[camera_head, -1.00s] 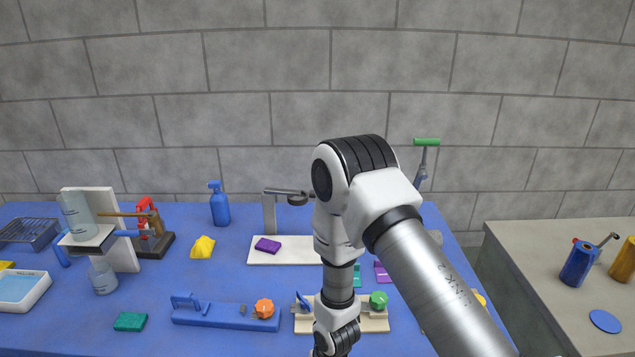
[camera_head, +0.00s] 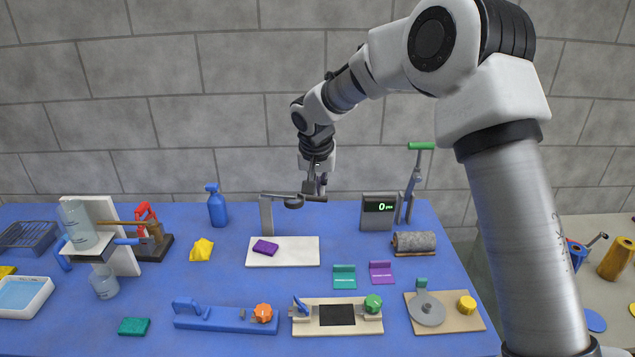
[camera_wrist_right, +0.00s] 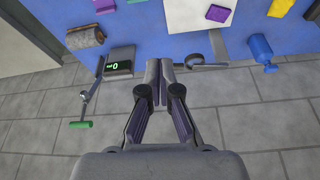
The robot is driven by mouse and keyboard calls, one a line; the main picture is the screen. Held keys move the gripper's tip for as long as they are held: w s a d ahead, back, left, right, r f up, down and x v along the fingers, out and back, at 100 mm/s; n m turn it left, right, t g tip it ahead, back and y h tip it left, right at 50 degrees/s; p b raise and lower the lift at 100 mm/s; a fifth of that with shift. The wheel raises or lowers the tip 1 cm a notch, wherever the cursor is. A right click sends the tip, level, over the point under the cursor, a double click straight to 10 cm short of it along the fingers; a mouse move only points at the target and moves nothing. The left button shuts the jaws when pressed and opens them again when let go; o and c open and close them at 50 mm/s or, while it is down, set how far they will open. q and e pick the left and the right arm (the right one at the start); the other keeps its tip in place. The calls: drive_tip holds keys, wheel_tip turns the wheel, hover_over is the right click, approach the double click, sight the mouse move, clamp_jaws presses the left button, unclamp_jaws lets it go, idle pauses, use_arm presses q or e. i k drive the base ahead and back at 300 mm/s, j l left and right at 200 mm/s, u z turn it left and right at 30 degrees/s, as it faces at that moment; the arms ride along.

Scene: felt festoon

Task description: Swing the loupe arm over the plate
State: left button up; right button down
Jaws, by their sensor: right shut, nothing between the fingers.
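The loupe stand's grey post rises at the back left of a white plate (camera_head: 300,252). Its loupe arm (camera_head: 278,196) reaches right, level, along the plate's back edge, with a dark round loupe (camera_head: 293,203) under it. In the right wrist view the loupe arm (camera_wrist_right: 212,65) lies beside the fingertips. A purple block (camera_head: 265,247) lies on the plate (camera_wrist_right: 184,14). My right gripper (camera_head: 310,190) points down at the arm's free end. Its fingers (camera_wrist_right: 166,66) are together and empty. I cannot tell whether they touch the arm. My left gripper is out of view.
A scale with a green display (camera_head: 378,207) and a green-handled stand (camera_head: 419,147) are right of the gripper. A blue spray bottle (camera_head: 217,207) stands to the left. A grey roll (camera_head: 413,242) lies right of the plate. Fixtures line the table's front. The wall is behind.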

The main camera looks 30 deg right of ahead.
sight(286, 196)
drive_tip(key=i+l, duration=0.7)
drive_tip(key=i, duration=0.05)
